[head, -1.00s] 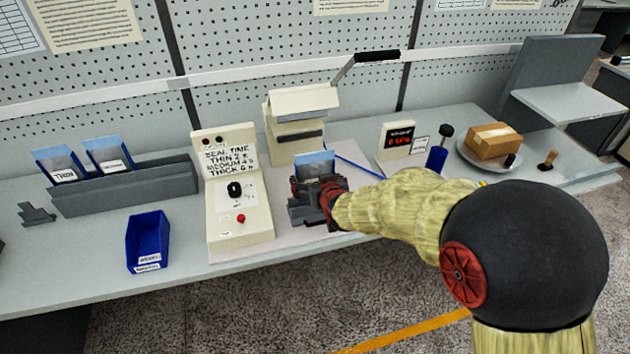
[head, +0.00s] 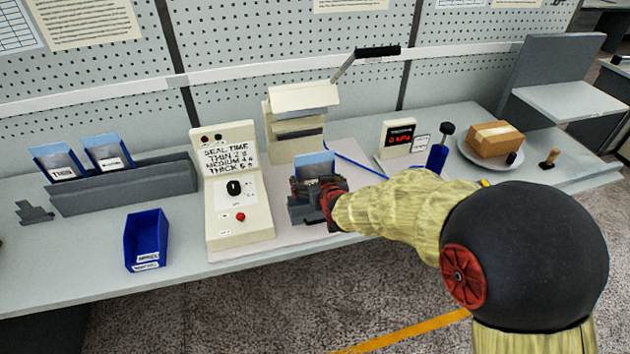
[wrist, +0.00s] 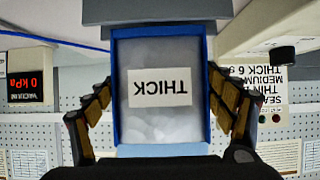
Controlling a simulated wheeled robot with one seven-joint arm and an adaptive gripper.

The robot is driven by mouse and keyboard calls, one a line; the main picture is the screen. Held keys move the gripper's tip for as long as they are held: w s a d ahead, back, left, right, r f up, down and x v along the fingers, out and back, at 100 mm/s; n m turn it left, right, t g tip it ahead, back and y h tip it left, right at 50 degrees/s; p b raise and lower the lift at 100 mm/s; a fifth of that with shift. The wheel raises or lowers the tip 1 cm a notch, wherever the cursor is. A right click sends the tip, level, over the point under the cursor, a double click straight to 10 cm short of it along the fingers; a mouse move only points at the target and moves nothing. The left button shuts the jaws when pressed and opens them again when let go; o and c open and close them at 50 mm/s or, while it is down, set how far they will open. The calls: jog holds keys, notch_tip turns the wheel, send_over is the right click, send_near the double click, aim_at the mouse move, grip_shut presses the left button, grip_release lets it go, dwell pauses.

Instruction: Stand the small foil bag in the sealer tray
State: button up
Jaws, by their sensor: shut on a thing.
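The small foil bag (head: 315,164) has a blue border and a pale front. In the wrist view the bag (wrist: 162,125) appears upside down with a white THICK label. My gripper (head: 318,190) is shut on the bag, one finger along each side edge, and holds it upright. The grey sealer tray (head: 302,212) is directly below the bag, in front of the cream sealer. In the wrist view the tray (wrist: 155,10) borders the bag's lower end. My fingers hide the contact in the head view, so I cannot tell whether the bag rests in the tray.
The cream sealer (head: 293,145) with its raised lever stands behind. A control box (head: 238,200) is close on the left. A grey rack (head: 125,187) holds two other bags. A blue bin (head: 146,240) is at front left.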

jog(key=shift+f+b, duration=1.7)
jog(key=shift+f, duration=0.5)
jog(key=o, duration=1.1)
jog(key=shift+o, duration=0.2)
jog(key=v, duration=1.2)
